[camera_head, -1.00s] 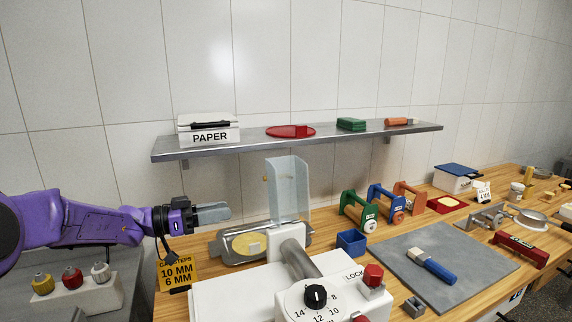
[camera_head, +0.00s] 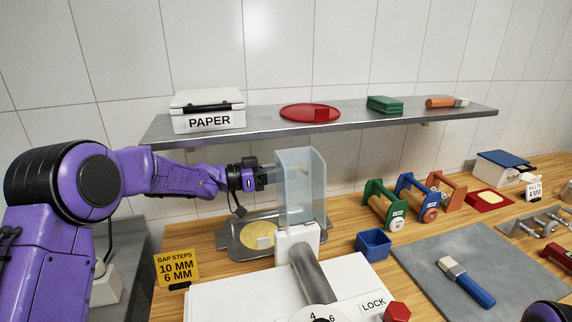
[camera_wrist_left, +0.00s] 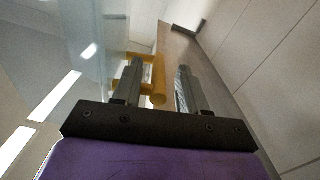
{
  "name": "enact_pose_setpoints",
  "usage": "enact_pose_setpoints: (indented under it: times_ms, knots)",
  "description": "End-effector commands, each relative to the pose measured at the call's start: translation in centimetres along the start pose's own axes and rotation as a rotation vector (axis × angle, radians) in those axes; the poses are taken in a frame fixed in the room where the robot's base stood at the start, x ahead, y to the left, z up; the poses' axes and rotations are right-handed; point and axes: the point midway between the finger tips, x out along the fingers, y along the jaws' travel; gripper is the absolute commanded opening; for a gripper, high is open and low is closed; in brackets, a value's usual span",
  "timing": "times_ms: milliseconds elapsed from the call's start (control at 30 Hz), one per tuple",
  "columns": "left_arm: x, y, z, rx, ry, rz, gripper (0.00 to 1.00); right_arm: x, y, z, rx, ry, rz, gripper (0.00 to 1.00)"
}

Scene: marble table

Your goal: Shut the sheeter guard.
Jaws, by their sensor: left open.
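The sheeter guard (camera_head: 302,190) is a clear bluish panel standing upright above the sheeter's white body (camera_head: 300,234) and steel roller (camera_head: 312,272). My left gripper (camera_head: 270,174) is at the guard's left edge in the head view. In the left wrist view its two fingers (camera_wrist_left: 160,88) are open and apart. A yellow handle (camera_wrist_left: 158,75) shows between them, with the guard's clear panel (camera_wrist_left: 60,70) to the left. I cannot tell whether a finger touches the handle. My right gripper is not in view.
A tray with yellow dough (camera_head: 232,250) lies behind the sheeter. A steel shelf (camera_head: 360,122) hangs on the wall behind the guard. A gap-steps sign (camera_head: 176,270) stands left, and a blue bin (camera_head: 373,245) and coloured roller stands are at right.

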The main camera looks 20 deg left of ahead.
Motion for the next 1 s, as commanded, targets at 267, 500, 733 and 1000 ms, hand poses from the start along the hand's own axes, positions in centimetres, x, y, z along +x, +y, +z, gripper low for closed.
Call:
enact_pose_setpoints:
  times_ms: [267,500,733,1000]
  knots:
    - [1.4,0.0,0.0,0.001,0.001,-0.002,0.42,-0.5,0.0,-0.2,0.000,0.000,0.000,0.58]
    - [1.4,0.0,0.0,0.001,0.001,-0.003,0.06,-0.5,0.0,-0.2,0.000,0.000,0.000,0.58]
    - [1.3,-0.1,0.0,0.002,0.001,-0.003,0.00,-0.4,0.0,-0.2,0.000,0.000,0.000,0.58]
    - [2.4,0.3,-0.1,0.069,-0.003,0.006,0.00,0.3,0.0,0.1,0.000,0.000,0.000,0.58]
